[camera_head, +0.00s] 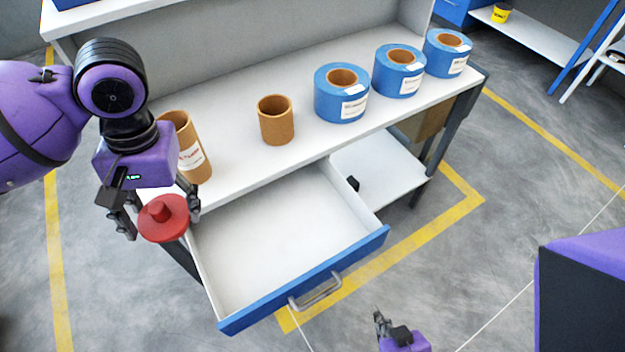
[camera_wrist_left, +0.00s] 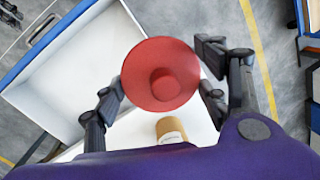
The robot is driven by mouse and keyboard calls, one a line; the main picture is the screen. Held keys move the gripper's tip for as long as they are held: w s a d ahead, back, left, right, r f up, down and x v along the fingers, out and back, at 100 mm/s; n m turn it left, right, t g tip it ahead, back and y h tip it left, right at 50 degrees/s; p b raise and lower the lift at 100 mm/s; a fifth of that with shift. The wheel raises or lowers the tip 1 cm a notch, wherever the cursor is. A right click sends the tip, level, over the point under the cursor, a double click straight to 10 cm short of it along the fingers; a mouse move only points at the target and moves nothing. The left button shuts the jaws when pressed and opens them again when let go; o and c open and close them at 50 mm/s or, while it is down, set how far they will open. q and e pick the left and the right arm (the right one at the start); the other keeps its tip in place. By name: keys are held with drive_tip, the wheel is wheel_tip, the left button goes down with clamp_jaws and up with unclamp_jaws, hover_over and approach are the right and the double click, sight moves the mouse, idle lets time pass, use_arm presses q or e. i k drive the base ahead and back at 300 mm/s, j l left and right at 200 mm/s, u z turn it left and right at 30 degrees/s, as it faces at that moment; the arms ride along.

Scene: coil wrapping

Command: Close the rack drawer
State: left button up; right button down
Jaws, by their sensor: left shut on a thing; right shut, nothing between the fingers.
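The rack drawer (camera_head: 270,248) is pulled well out and empty, with a blue front (camera_head: 350,264) and a grey handle (camera_head: 315,290). It also shows in the left wrist view (camera_wrist_left: 75,75). My left gripper (camera_head: 160,222) is shut on a round red part with a knob (camera_head: 165,226), held up just left of the drawer. The red part fills the middle of the left wrist view (camera_wrist_left: 160,75). My right gripper (camera_head: 380,320) is at the bottom of the head view, in front of the drawer and right of the handle, apart from it. Its fingertips are shut and empty.
On the rack's white top stand two brown cardboard cores (camera_head: 276,120) (camera_head: 192,150) and three blue rolls (camera_head: 341,95) (camera_head: 398,72) (camera_head: 447,55). A white lower shelf (camera_head: 385,170) lies right of the drawer. The floor (camera_head: 470,260) in front is clear, with yellow lines.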

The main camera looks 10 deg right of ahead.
sight(257, 252)
drive_tip(key=k+l, duration=0.2)
drive_tip(key=k, duration=0.2)
drive_tip(key=k+l, duration=0.2)
drive_tip(key=k, duration=0.15)
drive_tip(key=k+l, duration=0.2)
drive_tip(key=k, duration=0.2)
drive_tip(key=l+u, duration=0.05)
